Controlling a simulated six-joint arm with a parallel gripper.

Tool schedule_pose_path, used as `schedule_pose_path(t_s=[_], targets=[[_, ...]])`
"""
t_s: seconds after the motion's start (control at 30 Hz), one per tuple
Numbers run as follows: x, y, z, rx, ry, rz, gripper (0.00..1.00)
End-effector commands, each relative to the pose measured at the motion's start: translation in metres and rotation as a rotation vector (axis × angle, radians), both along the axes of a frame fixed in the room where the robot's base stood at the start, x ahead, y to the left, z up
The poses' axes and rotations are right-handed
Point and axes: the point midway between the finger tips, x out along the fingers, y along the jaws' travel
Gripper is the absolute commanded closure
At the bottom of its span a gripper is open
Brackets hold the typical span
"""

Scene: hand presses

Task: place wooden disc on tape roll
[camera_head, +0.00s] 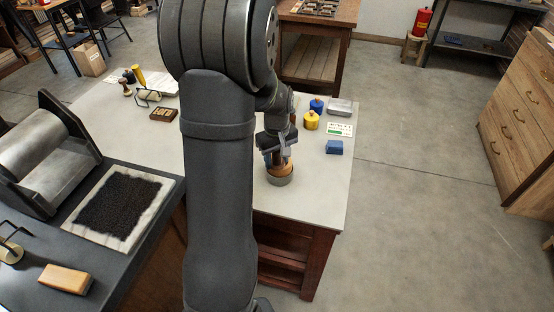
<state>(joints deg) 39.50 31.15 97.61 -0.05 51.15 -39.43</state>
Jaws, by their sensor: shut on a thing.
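The wooden disc (286,170) is a small round brown piece with an upright handle-like part between my fingers. My gripper (278,160) is shut on it, above the right part of the pale table. The tape roll (280,181) is a short grey ring on the table directly below the disc. The disc appears at the roll's top; I cannot tell whether it rests there or hovers just above. My gripper and wrist hide part of the disc.
A blue block (334,147), a yellow pot (311,120), a blue pot (317,105) and a metal box (340,107) stand behind and right. A roller press (45,150) and inked slab (118,207) are at left. The table's front right corner is clear.

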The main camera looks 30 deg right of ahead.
Motion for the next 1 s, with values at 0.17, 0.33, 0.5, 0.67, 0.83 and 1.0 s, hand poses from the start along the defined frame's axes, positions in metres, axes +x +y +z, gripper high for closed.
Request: schedule_pose_path(t_s=[0.17,0.33,0.5,0.67,0.83,1.0], targets=[[0.000,0.000,-0.009,-0.001,-0.001,0.000,0.79],[0.000,0.000,-0.009,0.000,0.000,0.000,0.79],[0.000,0.000,-0.011,0.000,0.000,0.000,0.39],[0.000,0.000,-0.011,0.000,0.000,0.000,0.34],[0.000,0.000,-0.009,-0.001,-0.001,0.000,0.34],[0.000,-0.001,0.009,-0.003,-0.004,0.000,0.34]])
